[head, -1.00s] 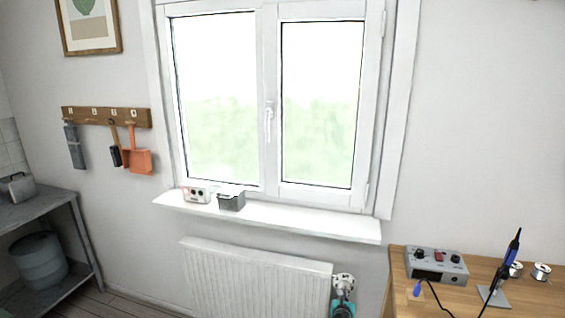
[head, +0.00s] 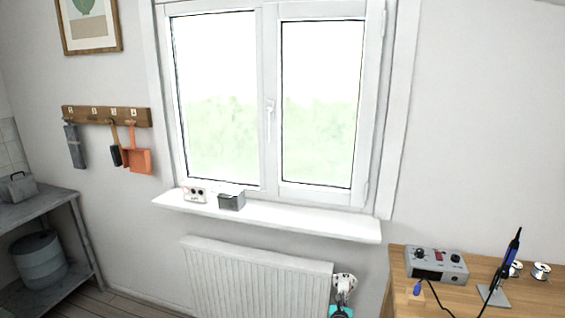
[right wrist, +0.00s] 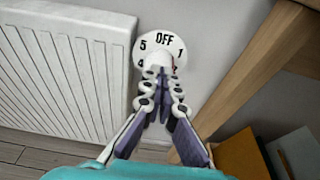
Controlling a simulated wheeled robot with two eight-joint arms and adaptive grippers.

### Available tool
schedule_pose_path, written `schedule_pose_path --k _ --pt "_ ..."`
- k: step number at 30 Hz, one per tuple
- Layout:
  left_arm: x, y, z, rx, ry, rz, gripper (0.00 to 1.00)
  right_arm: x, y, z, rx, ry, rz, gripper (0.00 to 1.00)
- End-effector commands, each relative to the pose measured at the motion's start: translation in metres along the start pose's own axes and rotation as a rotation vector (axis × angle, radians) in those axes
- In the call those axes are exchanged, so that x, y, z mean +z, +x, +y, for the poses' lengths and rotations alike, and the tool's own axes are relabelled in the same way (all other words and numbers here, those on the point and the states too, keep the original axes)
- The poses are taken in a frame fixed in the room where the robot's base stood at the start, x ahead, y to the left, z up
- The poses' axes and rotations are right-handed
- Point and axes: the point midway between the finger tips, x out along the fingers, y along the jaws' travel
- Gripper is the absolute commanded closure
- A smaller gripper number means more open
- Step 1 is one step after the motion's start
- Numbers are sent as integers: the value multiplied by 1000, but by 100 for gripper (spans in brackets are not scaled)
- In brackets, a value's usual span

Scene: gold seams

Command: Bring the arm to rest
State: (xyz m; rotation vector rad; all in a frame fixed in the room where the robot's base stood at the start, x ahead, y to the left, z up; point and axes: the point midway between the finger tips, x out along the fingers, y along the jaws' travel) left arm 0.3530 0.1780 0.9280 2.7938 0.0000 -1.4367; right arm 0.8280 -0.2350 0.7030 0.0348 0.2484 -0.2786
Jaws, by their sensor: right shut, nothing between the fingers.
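My right gripper (head: 343,288) shows small at the right end of the radiator in the head view, with part of my teal wrist below it. In the right wrist view the gripper (right wrist: 163,85) is shut and empty, its fingers together at the tips. The tips point at the round white radiator valve dial (right wrist: 160,38), marked OFF, 1, 4 and 5. The fingers cover the lower part of the dial, and I cannot tell whether they touch it. My left gripper is not in view.
The white radiator (head: 255,275) is left of my right gripper, below the windowsill (head: 290,219). The wooden workbench (head: 398,280) stands close on the right, carrying a grey control box (head: 436,265) and a soldering iron stand (head: 493,296). A bench leg (right wrist: 240,75) is near the fingers.

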Motion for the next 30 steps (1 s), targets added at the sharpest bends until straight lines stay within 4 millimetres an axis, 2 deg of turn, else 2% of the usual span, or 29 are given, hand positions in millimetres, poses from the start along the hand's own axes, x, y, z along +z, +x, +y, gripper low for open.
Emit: schedule_pose_path --k 6,15,18,20,23,26,30 --pt "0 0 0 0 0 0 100 -5 -21 0 0 0 0 100" --pt "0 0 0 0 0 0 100 -6 -23 0 0 0 0 100" --pt "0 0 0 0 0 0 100 -1 -24 -1 -2 22 4 100" --pt "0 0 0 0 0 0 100 10 -27 -2 -5 64 12 100" --pt "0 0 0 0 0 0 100 38 -37 -5 -20 204 40 100" --pt "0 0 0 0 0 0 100 75 -56 -11 -46 412 80 100" --pt "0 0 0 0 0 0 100 120 -94 -21 -96 727 139 100"
